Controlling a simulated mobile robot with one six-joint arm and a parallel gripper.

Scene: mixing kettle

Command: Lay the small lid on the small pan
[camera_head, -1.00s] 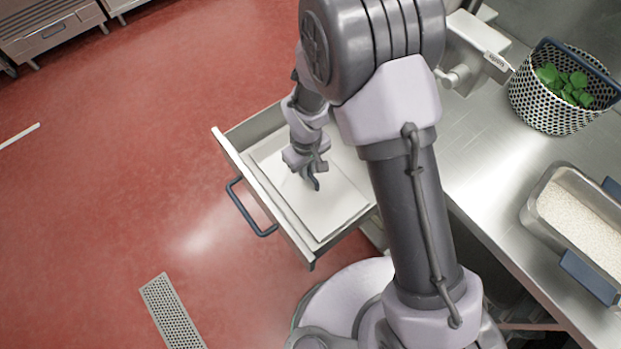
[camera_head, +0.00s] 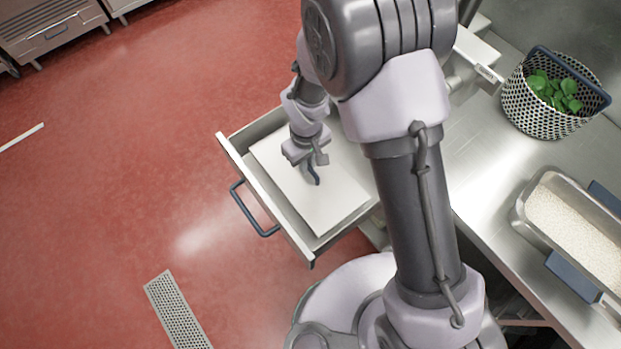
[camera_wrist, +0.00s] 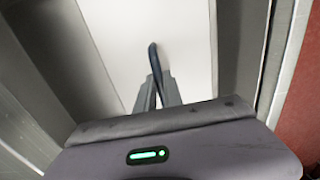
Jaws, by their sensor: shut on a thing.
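A flat pale rectangular lid (camera_head: 335,197) is in the open drawer's area, seen from above. My gripper (camera_head: 315,161) is over its middle, with the fingers closed on its dark blue handle (camera_head: 314,177). In the wrist view the closed fingers (camera_wrist: 155,88) meet the curved handle (camera_wrist: 153,56) on the pale lid surface (camera_wrist: 190,45). The lid looks slightly raised within the drawer walls. A metal pan (camera_head: 530,190) with white grains and blue handles stands on the counter at right; I cannot tell whether it is the small pan.
The drawer (camera_head: 232,158) is pulled out, its walls close around the lid. A perforated basket (camera_head: 540,113) with green leaves stands at the counter's back. The steel counter (camera_head: 475,165) is bare between my arm and the pan. Red floor lies open at left.

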